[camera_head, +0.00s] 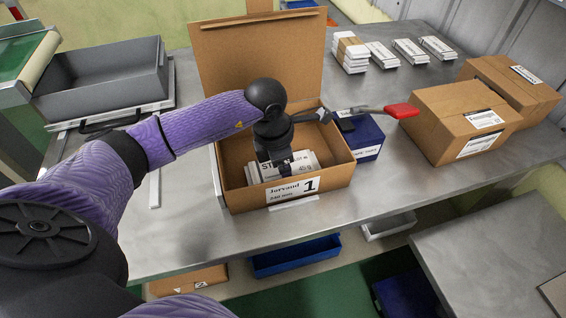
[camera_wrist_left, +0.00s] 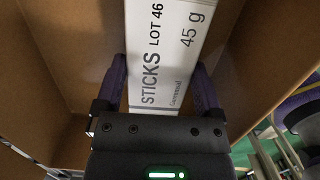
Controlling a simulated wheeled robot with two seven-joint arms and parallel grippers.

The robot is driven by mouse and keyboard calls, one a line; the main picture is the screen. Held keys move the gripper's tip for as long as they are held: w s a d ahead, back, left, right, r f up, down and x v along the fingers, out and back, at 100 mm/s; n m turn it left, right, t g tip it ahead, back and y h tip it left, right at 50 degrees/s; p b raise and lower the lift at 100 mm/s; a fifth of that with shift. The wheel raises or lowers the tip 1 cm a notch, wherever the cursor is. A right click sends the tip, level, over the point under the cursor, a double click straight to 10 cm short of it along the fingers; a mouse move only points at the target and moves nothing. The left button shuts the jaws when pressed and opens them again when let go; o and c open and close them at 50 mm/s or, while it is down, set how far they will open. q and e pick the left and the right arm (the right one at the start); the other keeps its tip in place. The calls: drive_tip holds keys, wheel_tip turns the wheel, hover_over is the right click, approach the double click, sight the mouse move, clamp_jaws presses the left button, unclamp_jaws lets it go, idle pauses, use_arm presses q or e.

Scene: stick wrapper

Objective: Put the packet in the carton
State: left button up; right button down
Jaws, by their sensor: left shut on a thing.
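The white packet (camera_wrist_left: 165,50), printed "STICKS LOT 46" and "45 g", is between the fingers of my left gripper (camera_wrist_left: 160,85) in the left wrist view. In the head view my left gripper (camera_head: 280,165) reaches down inside the open brown carton (camera_head: 310,186), labelled "Jorvand 1", and the packet (camera_head: 307,163) shows low between the carton walls. The carton's back flap stands up. The gripper hides part of the packet, and I cannot tell whether it touches the carton floor. My right gripper is not in view.
A blue box (camera_head: 365,137) and a red-handled tool (camera_head: 400,110) are right of the carton. Closed brown boxes (camera_head: 450,110) stand further right. White packet stacks (camera_head: 351,55) lie at the back. A grey bin (camera_head: 100,80) is at the left.

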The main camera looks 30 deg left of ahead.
use_arm(q)
drive_tip(key=shift+f, duration=0.15)
drive_tip(key=o, duration=0.9)
drive_tip(key=shift+o, duration=0.3)
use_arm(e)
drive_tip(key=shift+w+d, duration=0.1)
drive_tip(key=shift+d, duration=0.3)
